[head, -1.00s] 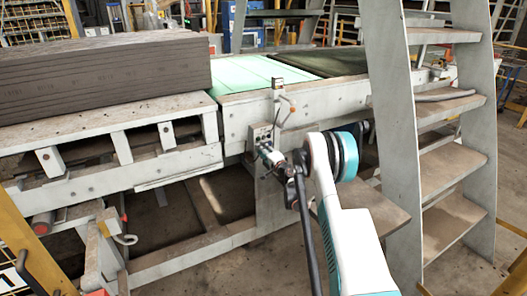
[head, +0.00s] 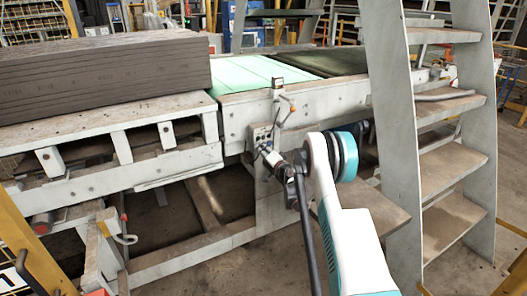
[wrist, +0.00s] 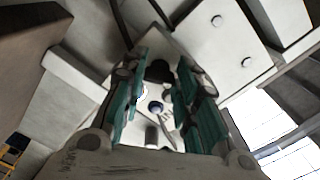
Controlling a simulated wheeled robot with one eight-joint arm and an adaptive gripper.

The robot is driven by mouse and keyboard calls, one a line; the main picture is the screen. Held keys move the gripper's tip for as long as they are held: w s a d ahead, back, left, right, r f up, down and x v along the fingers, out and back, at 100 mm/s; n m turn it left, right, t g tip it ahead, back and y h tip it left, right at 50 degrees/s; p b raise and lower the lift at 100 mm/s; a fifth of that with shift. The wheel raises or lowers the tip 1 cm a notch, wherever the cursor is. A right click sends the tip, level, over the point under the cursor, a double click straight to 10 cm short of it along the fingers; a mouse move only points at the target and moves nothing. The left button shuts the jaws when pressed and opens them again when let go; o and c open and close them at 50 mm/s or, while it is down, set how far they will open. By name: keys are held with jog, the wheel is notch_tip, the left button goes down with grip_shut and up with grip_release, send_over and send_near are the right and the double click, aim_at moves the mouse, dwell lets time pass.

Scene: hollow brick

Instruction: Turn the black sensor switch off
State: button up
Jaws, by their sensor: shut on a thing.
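A small grey control panel (head: 262,132) with several switches is fixed to the machine's upright below the green bed. My gripper (head: 263,149) is up against it, and hides its lower part in the head view. In the wrist view the panel's face (wrist: 172,98) lies straight ahead. A black switch (wrist: 158,71) sits between the teal fingertips of my gripper (wrist: 160,75), and the jaws are shut on it. Its marking and exact turn are too small to read. Other round knobs show lower on the panel between the fingers.
A stack of grey boards (head: 105,75) lies on the machine frame at left. Metal steps (head: 440,160) stand close to the right of my arm.

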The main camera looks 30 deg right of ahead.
jog(key=shift+f, duration=0.1)
jog(key=o, duration=1.1)
jog(key=shift+c, duration=0.2)
jog(key=shift+s, duration=0.15)
jog(key=s, duration=1.1)
jog(key=shift+s+d, duration=0.15)
jog(key=shift+s, duration=0.25)
